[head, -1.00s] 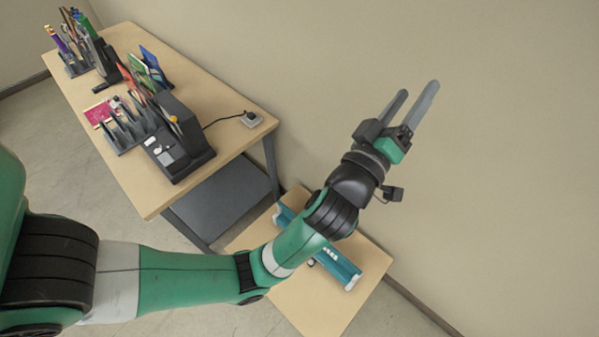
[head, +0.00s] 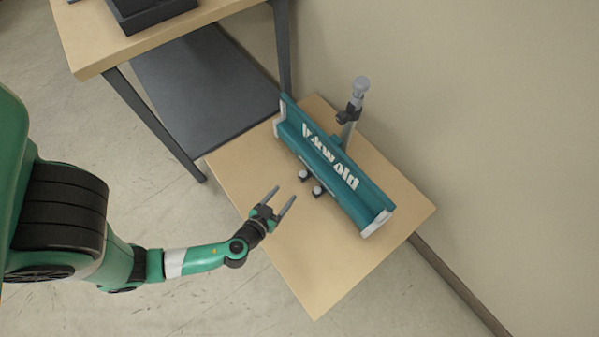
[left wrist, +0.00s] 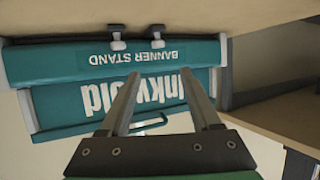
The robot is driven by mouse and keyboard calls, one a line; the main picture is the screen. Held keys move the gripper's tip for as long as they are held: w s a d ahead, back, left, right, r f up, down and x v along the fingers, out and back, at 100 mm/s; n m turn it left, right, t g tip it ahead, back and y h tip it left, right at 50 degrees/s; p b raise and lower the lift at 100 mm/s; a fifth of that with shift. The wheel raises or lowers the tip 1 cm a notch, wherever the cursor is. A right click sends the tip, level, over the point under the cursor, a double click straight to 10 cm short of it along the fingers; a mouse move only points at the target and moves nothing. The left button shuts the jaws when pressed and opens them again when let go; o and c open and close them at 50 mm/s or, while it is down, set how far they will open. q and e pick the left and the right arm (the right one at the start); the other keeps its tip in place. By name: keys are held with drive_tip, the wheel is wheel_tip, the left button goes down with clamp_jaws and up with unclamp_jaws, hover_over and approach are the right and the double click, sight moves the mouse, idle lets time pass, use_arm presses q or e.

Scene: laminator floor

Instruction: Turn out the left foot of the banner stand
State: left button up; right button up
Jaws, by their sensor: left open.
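The teal banner stand (head: 330,165) lies as a long case with light end caps on the small wooden table. Two small dark pieces with pale round tops, a left one (head: 303,175) and a right one (head: 318,190), sit close together at its near long side. I cannot tell for sure that they are its feet. The left wrist view shows the stand (left wrist: 75,62) inverted, its two small pieces (left wrist: 118,40) (left wrist: 157,38) near the top. My left gripper (head: 287,197) is open and empty, just short of these pieces; its fingers also show in the left wrist view (left wrist: 160,77). My right gripper is out of view.
A grey post (head: 351,115) with a dark clamp rises behind the stand, near the wall. The small table (head: 315,275) is bare in front of the stand. A larger wooden table (head: 85,40) with a dark lower shelf (head: 195,95) stands at upper left.

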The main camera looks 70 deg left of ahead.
sight(302, 175)
use_arm(q)
drive_tip(key=shift+f, duration=0.75)
drive_tip(key=shift+w+r, duration=0.2)
drive_tip(key=shift+w+a+f, duration=0.25)
drive_tip(key=shift+w+a, duration=0.1)
drive_tip(key=b+x, duration=0.2)
drive_tip(key=x, duration=0.8)
drive_tip(key=shift+w+a, duration=0.15)
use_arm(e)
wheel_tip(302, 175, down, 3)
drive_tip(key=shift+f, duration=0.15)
use_arm(q)
clamp_jaws()
